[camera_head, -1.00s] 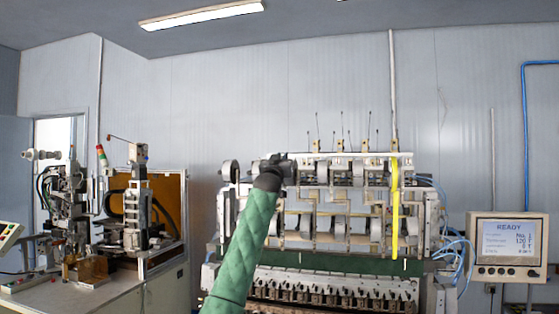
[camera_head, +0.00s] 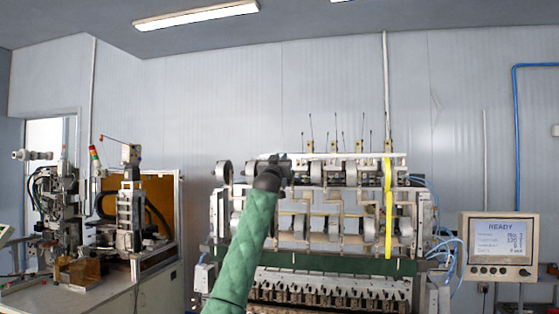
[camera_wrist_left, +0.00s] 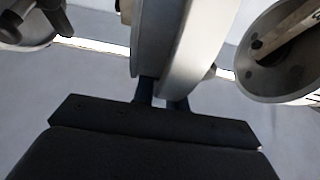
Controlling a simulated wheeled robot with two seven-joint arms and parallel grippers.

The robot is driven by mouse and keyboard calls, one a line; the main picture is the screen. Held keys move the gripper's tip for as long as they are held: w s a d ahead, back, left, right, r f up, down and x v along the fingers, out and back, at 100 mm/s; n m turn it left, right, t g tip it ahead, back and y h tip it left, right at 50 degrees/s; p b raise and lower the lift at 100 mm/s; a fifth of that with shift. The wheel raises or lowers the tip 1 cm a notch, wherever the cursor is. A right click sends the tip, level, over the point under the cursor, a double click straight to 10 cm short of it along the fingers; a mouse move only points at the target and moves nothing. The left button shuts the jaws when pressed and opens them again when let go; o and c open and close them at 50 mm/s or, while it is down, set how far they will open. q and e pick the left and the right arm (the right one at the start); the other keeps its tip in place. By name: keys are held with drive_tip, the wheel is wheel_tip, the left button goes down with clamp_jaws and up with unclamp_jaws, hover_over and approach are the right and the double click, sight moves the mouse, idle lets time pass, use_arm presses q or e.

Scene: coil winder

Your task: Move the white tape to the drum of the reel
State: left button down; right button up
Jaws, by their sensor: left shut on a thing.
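My left gripper (camera_head: 279,162) is at the upper row of the coil winder, reached by the green-sleeved arm. In the left wrist view, its dark fingers (camera_wrist_left: 162,92) are shut on a pale, thick round piece seen edge-on, which looks like the white tape (camera_wrist_left: 190,45). The head view hides the tape behind the gripper. A round grey reel drum (camera_head: 223,172) sits at the row's left end, left of the gripper. In the wrist view, a hollow grey drum (camera_wrist_left: 270,75) is at right, apart from the tape. My right gripper is not in view.
The winder's frame (camera_head: 330,200) fills the middle, with a yellow vertical strip (camera_head: 388,210) toward its right. A control screen (camera_head: 497,240) reads READY at right. Another machine (camera_head: 130,215) stands on a bench at left.

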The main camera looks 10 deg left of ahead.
use_arm(q)
drive_tip(key=c, duration=1.7)
unclamp_jaws()
drive_tip(key=shift+b+v, duration=1.05)
drive_tip(key=shift+v, duration=0.4)
drive_tip(key=shift+r+b+v, duration=0.25)
drive_tip(key=shift+b+v, duration=0.65)
drive_tip(key=shift+v, duration=0.5)
drive_tip(key=shift+s, duration=0.15)
drive_tip(key=o, duration=0.6)
